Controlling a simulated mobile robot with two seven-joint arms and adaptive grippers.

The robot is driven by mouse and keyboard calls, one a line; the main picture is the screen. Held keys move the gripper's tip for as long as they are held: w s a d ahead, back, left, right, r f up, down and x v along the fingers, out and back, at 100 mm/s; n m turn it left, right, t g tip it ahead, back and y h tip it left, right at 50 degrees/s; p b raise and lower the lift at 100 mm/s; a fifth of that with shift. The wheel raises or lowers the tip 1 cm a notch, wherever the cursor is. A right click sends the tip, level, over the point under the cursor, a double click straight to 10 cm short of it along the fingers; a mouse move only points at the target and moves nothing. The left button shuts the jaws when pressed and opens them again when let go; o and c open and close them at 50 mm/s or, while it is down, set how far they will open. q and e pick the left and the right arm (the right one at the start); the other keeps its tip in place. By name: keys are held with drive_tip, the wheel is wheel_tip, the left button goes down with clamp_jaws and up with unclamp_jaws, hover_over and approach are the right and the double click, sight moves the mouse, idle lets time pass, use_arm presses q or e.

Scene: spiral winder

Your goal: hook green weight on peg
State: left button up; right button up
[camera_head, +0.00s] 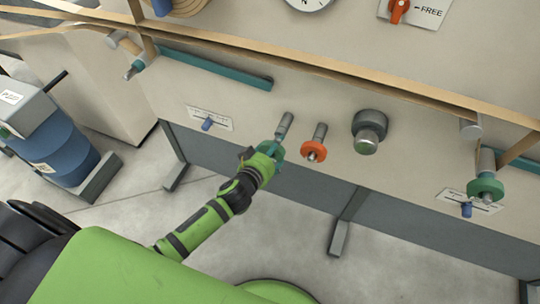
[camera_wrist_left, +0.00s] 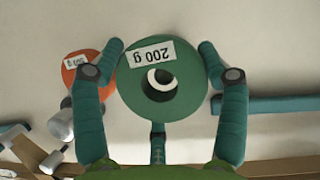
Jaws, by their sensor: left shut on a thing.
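The green weight (camera_wrist_left: 185,90) is a round disc with an upside-down "200 g" label and a central hole. My left gripper (camera_wrist_left: 161,62) is shut on it, its fingers along both sides. In the head view my left gripper (camera_head: 268,155) holds the green weight (camera_head: 279,153) at the lower end of a grey peg (camera_head: 286,122). Whether the peg passes through the hole cannot be told. An orange weight (camera_head: 313,151) hangs on the neighbouring peg (camera_head: 320,131) and also shows in the wrist view (camera_wrist_left: 82,68). My right gripper is not in view.
A wider dark grey cylinder (camera_head: 369,125) sticks out of the panel to the right. Another green disc (camera_head: 485,189) hangs at the far right. A teal bar (camera_head: 215,68) and a wooden strip (camera_head: 330,72) cross the panel above. A blue drum (camera_head: 55,145) stands left.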

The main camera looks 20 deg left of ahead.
use_arm(q)
drive_tip(key=shift+w+b, duration=0.35)
drive_tip(key=shift+w, duration=1.85)
drive_tip(key=shift+w+f+b, duration=0.15)
drive_tip(key=shift+b, duration=0.15)
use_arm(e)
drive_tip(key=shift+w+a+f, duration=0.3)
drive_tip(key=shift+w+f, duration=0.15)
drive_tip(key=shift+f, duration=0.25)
use_arm(q)
drive_tip(key=o, duration=1.7)
drive_tip(key=shift+o, duration=0.2)
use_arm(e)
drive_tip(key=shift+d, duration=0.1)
